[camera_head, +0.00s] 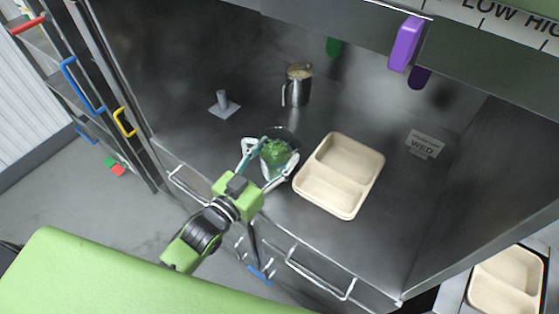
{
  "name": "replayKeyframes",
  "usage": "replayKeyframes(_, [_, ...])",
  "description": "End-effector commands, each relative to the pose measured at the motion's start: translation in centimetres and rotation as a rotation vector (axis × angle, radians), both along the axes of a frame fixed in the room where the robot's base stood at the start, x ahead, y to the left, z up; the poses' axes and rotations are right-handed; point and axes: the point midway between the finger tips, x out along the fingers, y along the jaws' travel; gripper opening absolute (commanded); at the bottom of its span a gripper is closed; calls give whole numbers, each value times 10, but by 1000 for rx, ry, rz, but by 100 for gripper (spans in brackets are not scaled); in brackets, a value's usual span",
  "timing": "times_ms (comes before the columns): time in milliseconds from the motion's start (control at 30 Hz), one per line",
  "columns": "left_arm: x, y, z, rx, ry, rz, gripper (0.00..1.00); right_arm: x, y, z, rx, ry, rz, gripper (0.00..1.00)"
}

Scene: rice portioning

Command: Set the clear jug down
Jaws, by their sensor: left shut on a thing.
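The clear jug (281,135) has green contents (276,155) and is at the front of the grey metal counter (225,145). My left gripper (268,163) reaches in from the lower left and is shut on the jug, one finger on each side. The fingers and the wrist hide part of the jug's lower body. I cannot tell whether its base touches the counter. My right gripper is out of view.
A two-compartment beige tray (349,139) stands just right of the jug. A metal pitcher (297,88) is behind, and a small grey stand (223,104) is at back left. A WED sign (425,143) is at right. The counter between the stand and pitcher is clear.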

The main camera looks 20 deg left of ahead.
Motion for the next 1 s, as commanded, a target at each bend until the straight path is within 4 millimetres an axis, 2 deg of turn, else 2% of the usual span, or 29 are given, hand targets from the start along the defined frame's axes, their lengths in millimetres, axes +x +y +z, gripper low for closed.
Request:
replayKeyframes(200, [0, 0, -29, -1, 0, 1, 20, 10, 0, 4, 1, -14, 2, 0])
replayKeyframes(300, [0, -1, -38, -2, -2, 0, 20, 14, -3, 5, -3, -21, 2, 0])
replayKeyframes(700, [0, 0, -44, -1, -3, 0, 20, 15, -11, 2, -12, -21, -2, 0])
replayKeyframes(733, [0, 0, -44, 0, 0, 0, 63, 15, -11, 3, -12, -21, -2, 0])
replayKeyframes(767, [0, 0, -44, 0, 0, 0, 71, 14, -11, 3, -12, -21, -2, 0])
replayKeyframes(1000, [0, 0, -44, 0, 0, 0, 72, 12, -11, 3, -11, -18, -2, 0])
